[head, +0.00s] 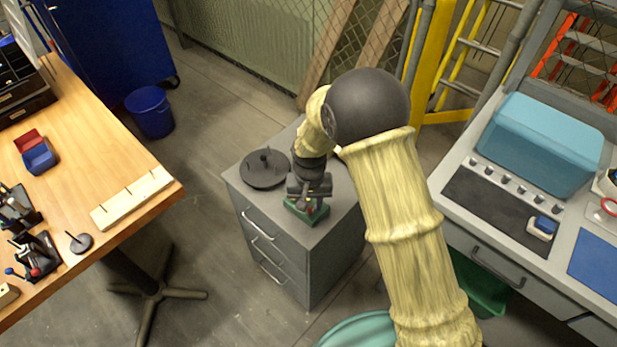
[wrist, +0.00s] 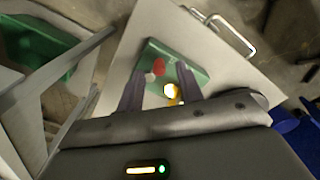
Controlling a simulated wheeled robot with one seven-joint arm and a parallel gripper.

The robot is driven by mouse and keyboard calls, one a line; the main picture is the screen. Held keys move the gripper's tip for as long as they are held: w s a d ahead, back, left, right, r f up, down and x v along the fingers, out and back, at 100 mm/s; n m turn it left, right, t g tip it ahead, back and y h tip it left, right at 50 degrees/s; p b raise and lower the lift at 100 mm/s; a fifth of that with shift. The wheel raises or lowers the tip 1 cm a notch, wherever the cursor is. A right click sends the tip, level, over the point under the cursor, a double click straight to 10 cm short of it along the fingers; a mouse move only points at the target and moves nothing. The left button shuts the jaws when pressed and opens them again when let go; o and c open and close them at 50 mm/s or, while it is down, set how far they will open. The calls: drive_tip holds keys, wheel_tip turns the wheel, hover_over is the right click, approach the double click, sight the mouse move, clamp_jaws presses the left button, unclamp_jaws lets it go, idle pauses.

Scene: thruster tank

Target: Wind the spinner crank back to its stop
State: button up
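A small green-based device (head: 297,211), which looks like the spinner crank's housing, sits on the grey drawer cabinet near its front edge. In the wrist view its green body (wrist: 196,76) carries a red knob (wrist: 158,67) and a bright brass-coloured part (wrist: 171,91). My gripper (head: 309,192) points down just over the device. In the wrist view the two fingers (wrist: 159,72) stand apart, with the red knob and brass part showing between them. I cannot tell whether a finger touches the knob. My gripper hides much of the device in the head view.
A dark round disc (head: 264,172) with an upright post lies beside the device on the cabinet (head: 336,228). A wooden workbench (head: 95,120) stands at left, and a grey bench with a teal box (head: 540,140) at right. A blue bucket (head: 150,112) is on the floor.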

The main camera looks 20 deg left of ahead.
sight(309, 208)
wheel_tip(309, 208, up, 16)
drive_tip(key=shift+f, duration=0.15)
idle(0.6)
drive_tip(key=d+r+m+t+p, duration=0.1)
drive_tip(key=d+r+m+p, duration=0.3)
drive_tip(key=d, duration=1.5)
drive_tip(key=s+d+r+t+p, duration=0.1)
drive_tip(key=s+d+r, duration=0.1)
drive_tip(key=s+d, duration=0.6)
drive_tip(key=d, duration=0.5)
drive_tip(key=shift+s+d+r+t+p, duration=0.25)
drive_tip(key=shift+d+r+t+p, duration=0.05)
drive_tip(key=shift+d+r+p, duration=0.05)
drive_tip(key=shift+a, duration=0.1)
